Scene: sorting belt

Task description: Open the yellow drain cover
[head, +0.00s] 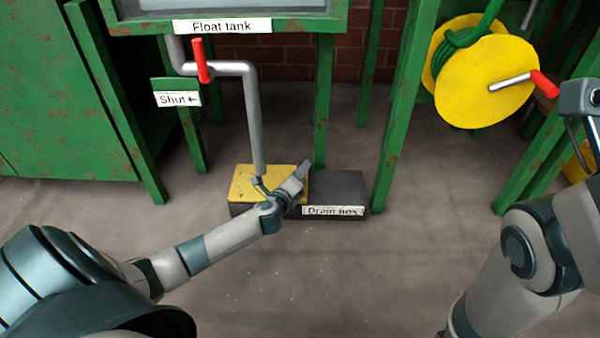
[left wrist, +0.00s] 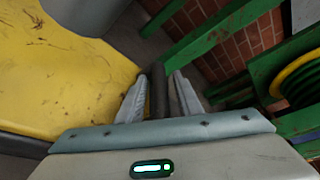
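The yellow drain cover (head: 252,180) lies on the left part of the dark drain box (head: 343,186), below the end of the grey pipe. It fills the left of the left wrist view (left wrist: 60,75). My left gripper (head: 304,166) is at the cover's right edge, its arm hiding the front right corner. In the left wrist view, its two fingers (left wrist: 158,85) stand a little apart on either side of a narrow dark bar. I cannot tell whether they press on it. My right arm shows at the right edge; its fingers are out of view.
The grey pipe (head: 252,115) with a red lever (head: 201,60) comes down over the cover. Green posts (head: 401,110) of the tank frame stand behind and right of the box. A yellow hose reel (head: 485,85) is at the upper right. The floor in front is clear.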

